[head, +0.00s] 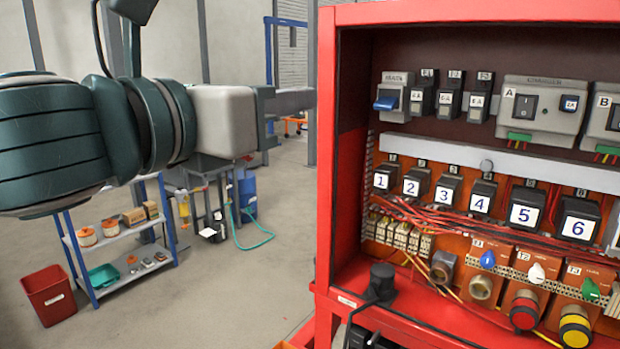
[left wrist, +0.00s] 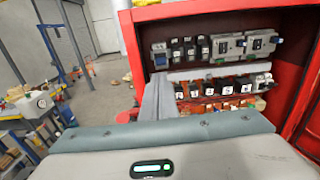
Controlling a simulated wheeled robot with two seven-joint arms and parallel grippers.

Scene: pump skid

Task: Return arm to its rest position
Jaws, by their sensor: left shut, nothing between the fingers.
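My left arm comes in from the left in the head view, dark green with a pale grey gripper body. My left gripper (head: 294,101) is shut and empty, held level in the air. Its fingers point right and their tips meet the left edge of the red cabinet (head: 325,150) in the picture; I cannot tell the gap. In the left wrist view the shut grey fingers (left wrist: 160,100) stand in front of the cabinet's left part (left wrist: 133,50). My right gripper is in neither view.
The open cabinet holds a blue-handled switch (head: 387,103), numbered black modules (head: 447,190) and coloured knobs (head: 523,310). A shelf rack (head: 120,250) with boxes and a red bin (head: 50,295) stand at the left. The floor (head: 265,275) between rack and cabinet is clear.

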